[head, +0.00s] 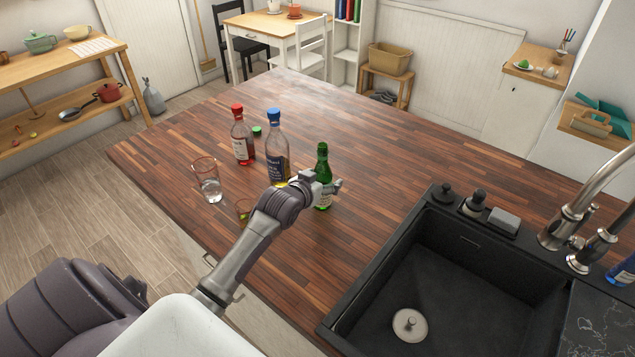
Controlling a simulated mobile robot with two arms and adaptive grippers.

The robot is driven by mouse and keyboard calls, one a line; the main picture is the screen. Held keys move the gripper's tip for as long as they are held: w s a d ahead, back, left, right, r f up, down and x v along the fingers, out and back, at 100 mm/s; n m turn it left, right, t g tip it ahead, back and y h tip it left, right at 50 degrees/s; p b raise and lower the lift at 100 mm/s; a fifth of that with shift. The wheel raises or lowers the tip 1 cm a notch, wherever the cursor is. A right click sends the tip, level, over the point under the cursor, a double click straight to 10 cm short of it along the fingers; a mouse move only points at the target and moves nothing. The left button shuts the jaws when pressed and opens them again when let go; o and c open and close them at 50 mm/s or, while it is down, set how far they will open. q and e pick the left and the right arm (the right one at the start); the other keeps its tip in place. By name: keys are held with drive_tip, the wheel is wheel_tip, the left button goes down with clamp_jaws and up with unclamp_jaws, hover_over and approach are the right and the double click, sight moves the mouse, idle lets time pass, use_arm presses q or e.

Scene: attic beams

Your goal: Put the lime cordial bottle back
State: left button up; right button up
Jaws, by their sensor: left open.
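The green bottle (323,158), which appears to be the lime cordial though its label is too small to read, stands upright on the wooden counter (440,165). My left gripper (335,187) is open at the bottle's lower half. Its fingers overlap the bottle in the picture, and I cannot tell whether they touch it. The gripper and wrist hide part of the bottle's left side. My right gripper is not in view.
A green cap (257,130) shows between the bottles. The black sink (440,250) lies at right. The counter behind is clear.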

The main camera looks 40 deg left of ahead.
use_arm(q)
drive_tip(key=shift+s+r, duration=0.15)
drive_tip(key=shift+s, duration=0.2)
drive_tip(key=b+v, duration=0.2)
drive_tip(key=v, duration=0.9)
drive_tip(key=shift+s, duration=0.1)
